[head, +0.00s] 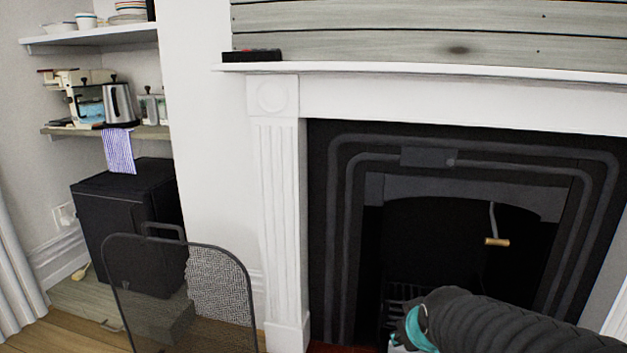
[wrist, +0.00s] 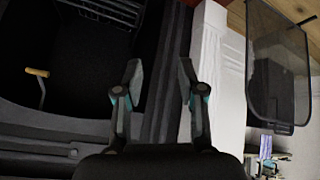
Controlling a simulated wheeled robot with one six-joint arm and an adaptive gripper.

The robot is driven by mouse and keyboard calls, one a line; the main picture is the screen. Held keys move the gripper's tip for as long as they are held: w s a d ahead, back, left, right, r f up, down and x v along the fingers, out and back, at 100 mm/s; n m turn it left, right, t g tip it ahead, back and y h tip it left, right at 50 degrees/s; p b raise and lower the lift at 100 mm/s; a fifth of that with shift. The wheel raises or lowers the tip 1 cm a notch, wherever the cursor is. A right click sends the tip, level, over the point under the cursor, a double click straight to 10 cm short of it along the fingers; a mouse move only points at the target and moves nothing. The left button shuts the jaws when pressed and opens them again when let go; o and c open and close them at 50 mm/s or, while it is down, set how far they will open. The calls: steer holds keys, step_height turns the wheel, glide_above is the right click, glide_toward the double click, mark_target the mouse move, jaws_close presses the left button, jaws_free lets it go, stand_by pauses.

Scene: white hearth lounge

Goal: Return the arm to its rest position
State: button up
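My gripper (wrist: 159,85) shows in the wrist view with its two fingers spread apart and nothing between them. Behind the fingers lie the dark fireplace surround and the white pillar. In the head view, my dark arm with a teal band reaches in from the lower right, in front of the fireplace (head: 340,230); the fingers are not visible there. A poker-like rod with a wooden handle (head: 497,241) hangs in the fireplace opening, apart from my arm. It also shows at the left of the wrist view (wrist: 37,72).
A mesh fire screen (head: 180,290) stands left of the fireplace, before a black cabinet (head: 125,225). A white mantel (head: 430,70) juts out above the opening. Shelves at the left hold a kettle (head: 119,104) and a striped cloth (head: 119,150).

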steer(key=s+a+r+m+g, duration=0.1)
steer(key=s+r, duration=0.2)
steer(key=s, duration=0.4)
steer(key=s+a+r+m+g+p, duration=0.1)
steer(key=s+r+m, duration=0.1)
steer(key=s, duration=0.6)
steer(key=shift+s+r, duration=0.2)
steer(key=shift+r, duration=0.2)
steer(key=shift+d, duration=0.1)
